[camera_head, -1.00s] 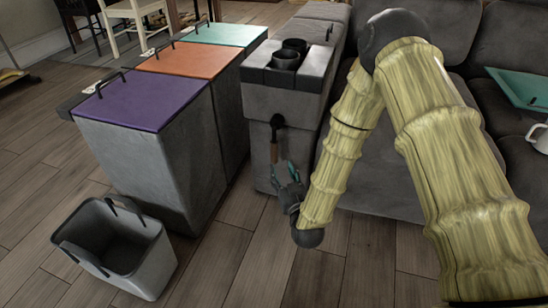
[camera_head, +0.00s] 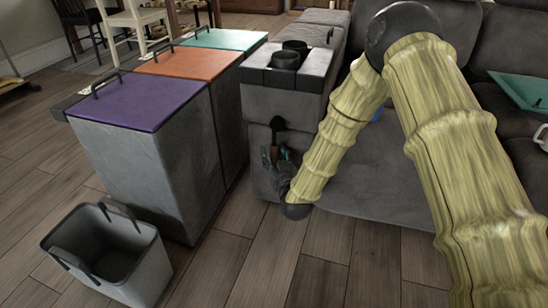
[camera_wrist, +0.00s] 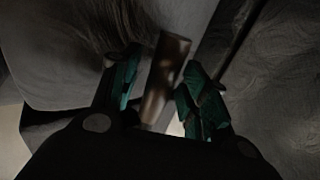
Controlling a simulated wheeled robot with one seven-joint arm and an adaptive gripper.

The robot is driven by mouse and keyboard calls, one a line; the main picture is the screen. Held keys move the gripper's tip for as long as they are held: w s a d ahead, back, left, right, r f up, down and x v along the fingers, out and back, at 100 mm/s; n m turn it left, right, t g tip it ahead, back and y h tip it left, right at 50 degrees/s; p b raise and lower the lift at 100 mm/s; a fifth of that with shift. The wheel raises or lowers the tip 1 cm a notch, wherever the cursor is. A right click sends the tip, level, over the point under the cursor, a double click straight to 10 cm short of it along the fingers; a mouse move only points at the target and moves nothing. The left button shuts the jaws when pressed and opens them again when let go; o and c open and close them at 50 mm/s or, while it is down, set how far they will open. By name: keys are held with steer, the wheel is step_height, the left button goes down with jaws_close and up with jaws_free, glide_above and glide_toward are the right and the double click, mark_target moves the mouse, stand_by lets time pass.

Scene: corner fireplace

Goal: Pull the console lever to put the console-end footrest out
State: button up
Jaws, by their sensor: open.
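The console (camera_head: 284,103) is a grey block with a dark top and two cup holders at the end of the sofa. Its lever has a dark round pivot and a brown handle (camera_head: 274,150) hanging down the front face. In the wrist view the brown handle (camera_wrist: 166,75) stands between my two teal fingers, with gaps visible at the sides. My gripper (camera_wrist: 160,68) is open around it, low at the console's front. In the head view my gripper is partly hidden by my arm. The sofa seat front (camera_head: 355,185) beside the console is largely behind my arm.
Three bins with purple (camera_head: 140,101), orange (camera_head: 193,63) and teal (camera_head: 225,39) lids stand left of the console. A grey basket (camera_head: 140,262) sits on the floor in front. A teal tray (camera_head: 520,90) and white mug lie on the sofa at right.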

jaws_close()
